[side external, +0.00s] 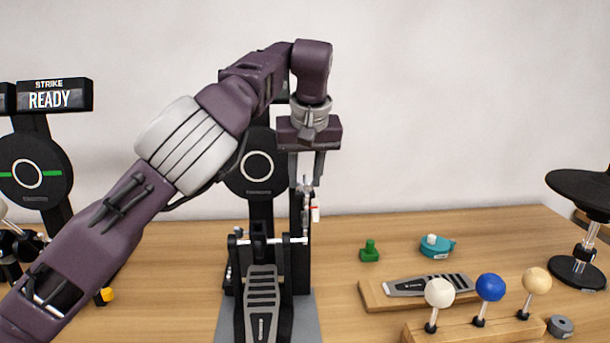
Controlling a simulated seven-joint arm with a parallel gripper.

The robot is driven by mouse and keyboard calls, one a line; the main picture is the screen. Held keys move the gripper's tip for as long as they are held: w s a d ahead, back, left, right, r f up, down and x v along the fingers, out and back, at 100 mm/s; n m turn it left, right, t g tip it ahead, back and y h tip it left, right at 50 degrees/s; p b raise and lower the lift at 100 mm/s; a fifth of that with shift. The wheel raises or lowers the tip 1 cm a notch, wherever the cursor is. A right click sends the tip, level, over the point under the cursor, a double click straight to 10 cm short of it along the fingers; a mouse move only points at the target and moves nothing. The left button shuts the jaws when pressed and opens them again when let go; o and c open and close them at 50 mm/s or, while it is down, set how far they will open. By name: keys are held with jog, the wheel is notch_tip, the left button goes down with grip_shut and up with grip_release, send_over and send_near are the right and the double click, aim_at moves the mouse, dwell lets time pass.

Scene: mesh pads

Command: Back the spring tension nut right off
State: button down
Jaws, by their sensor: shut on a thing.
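The kick pedal (262,305) stands on a grey base plate in front of a round black mesh pad with a white ring (257,166). A slim upright with a small silver nut (306,187) at its top is on the pedal's right side, with a white and red marker (315,213) below it. My gripper (307,180) points straight down over this upright, its two fingers either side of the nut and shut on it. The contact faces are too small to see clearly, and the spring itself is hard to make out.
A rack holds white (439,292), blue (490,287) and wooden (537,280) balls. Near it are a second pedal plate (425,286), a green piece (370,251), a teal piece (437,246), a grey ring (560,326) and a black stool (582,190). A sign (54,96) reads "STRIKE READY".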

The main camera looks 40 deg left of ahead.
jog(key=shift+w+n+g+y, duration=0.1)
jog(key=shift+n+g+y, duration=0.25)
jog(key=shift+n, duration=1.05)
jog(key=shift+w+n+g+y, duration=0.15)
jog(key=shift+n+g, duration=0.4)
jog(key=shift+n, duration=0.85)
jog(key=shift+s, duration=0.1)
jog(key=c, duration=1)
grip_release()
jog(key=shift+d, duration=0.1)
